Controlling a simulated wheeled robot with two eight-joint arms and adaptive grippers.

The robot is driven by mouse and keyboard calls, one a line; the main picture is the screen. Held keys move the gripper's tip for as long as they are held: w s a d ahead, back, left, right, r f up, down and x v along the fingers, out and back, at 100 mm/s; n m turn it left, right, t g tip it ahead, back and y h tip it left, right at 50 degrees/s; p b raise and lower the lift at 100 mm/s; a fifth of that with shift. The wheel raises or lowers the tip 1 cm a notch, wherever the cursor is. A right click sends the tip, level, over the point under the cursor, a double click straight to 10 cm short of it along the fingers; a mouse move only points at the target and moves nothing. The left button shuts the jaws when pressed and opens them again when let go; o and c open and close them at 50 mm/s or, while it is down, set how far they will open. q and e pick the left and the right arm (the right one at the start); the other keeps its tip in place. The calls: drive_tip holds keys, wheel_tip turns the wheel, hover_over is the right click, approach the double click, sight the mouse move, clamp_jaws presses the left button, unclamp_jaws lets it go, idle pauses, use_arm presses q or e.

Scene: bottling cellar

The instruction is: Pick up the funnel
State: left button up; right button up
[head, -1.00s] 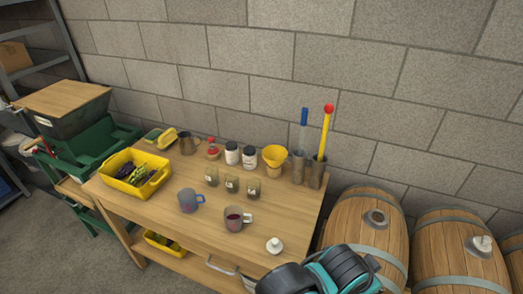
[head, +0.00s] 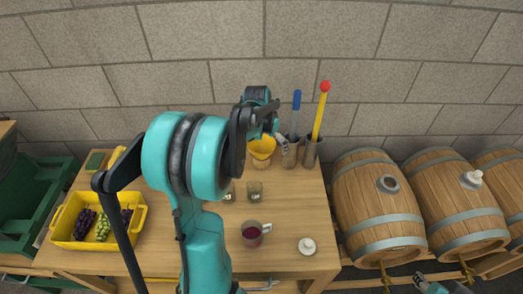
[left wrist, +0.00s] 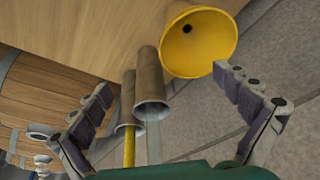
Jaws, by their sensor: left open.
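The yellow funnel (head: 262,148) stands at the back of the wooden table, left of two metal cylinders, partly hidden by my left gripper (head: 274,132). In the left wrist view the funnel (left wrist: 192,45) shows its wide mouth and dark hole at the top. My left gripper (left wrist: 163,84) is open with its fingers spread and nothing held. One fingertip overlaps the funnel's rim in that view; whether it touches, I cannot tell. A small teal and grey part of my right arm shows at the head view's bottom right edge; its jaws cannot be made out.
Two metal cylinders (head: 300,152) hold a blue-handled and a yellow, red-topped tool, close beside the gripper. Glasses (head: 254,190), a mug with dark liquid (head: 252,236) and a white stopper (head: 307,246) stand in front. A yellow grape crate (head: 66,222) is left; barrels (head: 378,212) are right.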

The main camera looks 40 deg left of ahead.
use_arm(q)
approach(264, 152)
drive_tip(key=shift+w+a+f, duration=0.15)
drive_tip(key=shift+w+f, duration=0.2)
drive_tip(key=shift+a+f+g, duration=0.1)
drive_tip(key=shift+f+g, duration=0.2)
drive_tip(key=shift+f, duration=0.05)
drive_tip(key=shift+b+x, duration=0.3)
drive_tip(key=shift+x, duration=0.7)
drive_tip(key=b+x, duration=0.1)
drive_tip(key=x, duration=0.4)
drive_tip(key=shift+w+f, duration=0.15)
drive_tip(key=shift+w, duration=0.05)
drive_tip(key=shift+d, duration=0.2)
drive_tip(key=shift+c, duration=0.3)
drive_tip(key=shift+s, duration=0.1)
drive_tip(key=c, duration=0.8)
drive_tip(key=shift+o, duration=0.2)
